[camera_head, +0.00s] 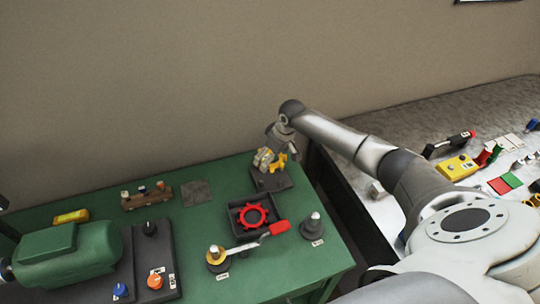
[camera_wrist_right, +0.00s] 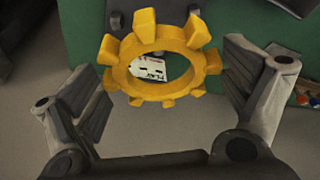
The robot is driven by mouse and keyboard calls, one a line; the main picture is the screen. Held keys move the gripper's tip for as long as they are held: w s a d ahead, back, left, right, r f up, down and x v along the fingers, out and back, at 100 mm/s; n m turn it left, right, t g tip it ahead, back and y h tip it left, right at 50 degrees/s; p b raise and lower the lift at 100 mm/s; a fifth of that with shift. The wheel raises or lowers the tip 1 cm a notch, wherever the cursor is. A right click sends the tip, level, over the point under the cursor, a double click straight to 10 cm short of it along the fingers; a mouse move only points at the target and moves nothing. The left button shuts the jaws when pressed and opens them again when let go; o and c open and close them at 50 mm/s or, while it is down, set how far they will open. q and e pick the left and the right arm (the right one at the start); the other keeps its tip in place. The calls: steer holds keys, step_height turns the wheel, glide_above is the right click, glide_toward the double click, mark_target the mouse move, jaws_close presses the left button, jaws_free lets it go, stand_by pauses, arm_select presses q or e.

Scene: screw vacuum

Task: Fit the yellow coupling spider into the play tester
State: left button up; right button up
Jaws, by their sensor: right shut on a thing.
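The yellow coupling spider (camera_wrist_right: 113,76), a toothed ring, is in my right gripper (camera_wrist_right: 168,85), between its two fingers in the right wrist view. In the head view, my right gripper (camera_head: 272,148) is at the far right corner of the green table, and yellow (camera_head: 281,162) shows just below it. A dark base there (camera_head: 272,181) appears to be the play tester. Through the spider's hole, the right wrist view shows a white label (camera_wrist_right: 150,70) reading "PLAY". Whether the spider touches the tester is unclear.
On the green table (camera_head: 190,235), a red toothed ring (camera_head: 250,216) sits in a dark tray. A green motor (camera_head: 70,255) fills the left. A grey bench (camera_head: 490,110) with small parts is at right.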

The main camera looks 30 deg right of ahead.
step_height(320, 180, down, 4)
steer(key=shift+r+b, duration=0.1)
steer(key=shift+b, duration=0.9)
steer(key=shift+f+b, duration=0.6)
steer(key=shift+f, duration=0.45)
steer(key=shift+p, duration=0.65)
steer(key=shift+f+b, duration=0.4)
steer(key=shift+f, duration=0.15)
stand_by(0.5)
steer(key=shift+r, duration=0.15)
steer(key=shift+r+p, duration=0.2)
steer(key=shift+p, duration=0.3)
